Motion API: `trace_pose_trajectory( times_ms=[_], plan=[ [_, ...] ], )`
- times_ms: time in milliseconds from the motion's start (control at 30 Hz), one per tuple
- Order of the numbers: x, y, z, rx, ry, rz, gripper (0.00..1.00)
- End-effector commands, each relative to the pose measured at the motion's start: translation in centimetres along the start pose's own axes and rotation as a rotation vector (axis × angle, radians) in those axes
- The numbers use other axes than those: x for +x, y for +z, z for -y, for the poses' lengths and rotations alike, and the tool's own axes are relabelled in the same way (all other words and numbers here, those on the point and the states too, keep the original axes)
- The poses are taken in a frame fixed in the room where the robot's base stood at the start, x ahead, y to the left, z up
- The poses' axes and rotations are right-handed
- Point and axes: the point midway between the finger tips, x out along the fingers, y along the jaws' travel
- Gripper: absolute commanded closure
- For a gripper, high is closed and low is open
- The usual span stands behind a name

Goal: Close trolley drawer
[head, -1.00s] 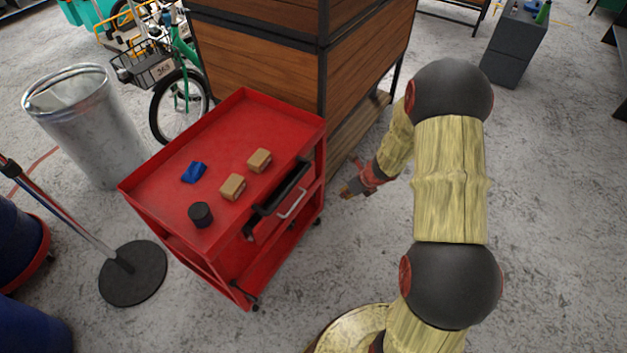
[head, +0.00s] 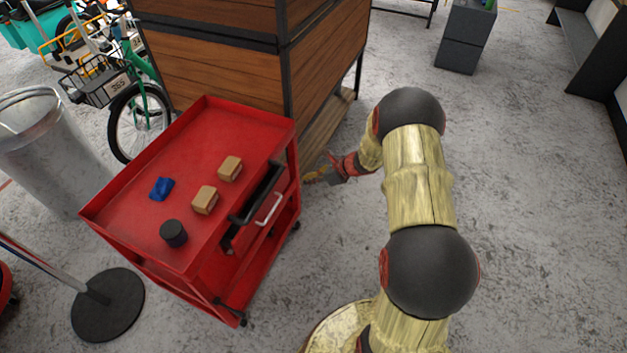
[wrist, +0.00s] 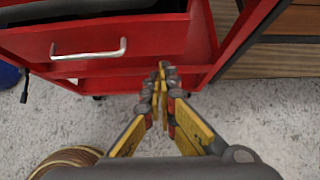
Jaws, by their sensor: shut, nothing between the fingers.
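The red trolley (head: 225,125) stands left of my arm in the head view. Its drawer (head: 254,212) is pulled partly out of the side facing me, with a dark interior and a silver handle (head: 269,209). In the wrist view the drawer front (wrist: 140,35) and its handle (wrist: 88,52) are at the upper left. My gripper (head: 308,178) is shut and empty, to the right of the drawer and apart from the handle. In the wrist view my gripper (wrist: 162,72) points at the trolley, its fingertips right of and slightly below the handle.
On the trolley top are two tan boxes (head: 205,199) (head: 230,168), a blue item (head: 162,188) and a black cylinder (head: 173,233). A wooden crate (head: 215,65) stands behind. A metal bin (head: 45,150) and a post base (head: 108,305) are left.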

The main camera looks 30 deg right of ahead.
Motion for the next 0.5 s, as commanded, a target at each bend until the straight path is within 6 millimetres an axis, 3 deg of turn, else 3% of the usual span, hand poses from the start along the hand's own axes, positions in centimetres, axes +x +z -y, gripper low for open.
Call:
trace_pose_trajectory(
  times_ms=[33,233,500],
  plan=[
    [1.4,-0.3,-0.1,-0.002,0.003,-0.001,1.0],
    [5.2,-0.3,-0.1,-0.001,0.003,-0.001,1.0],
    [7.4,2.2,0.0,-0.001,0.0,-0.002,1.0]
  ],
)
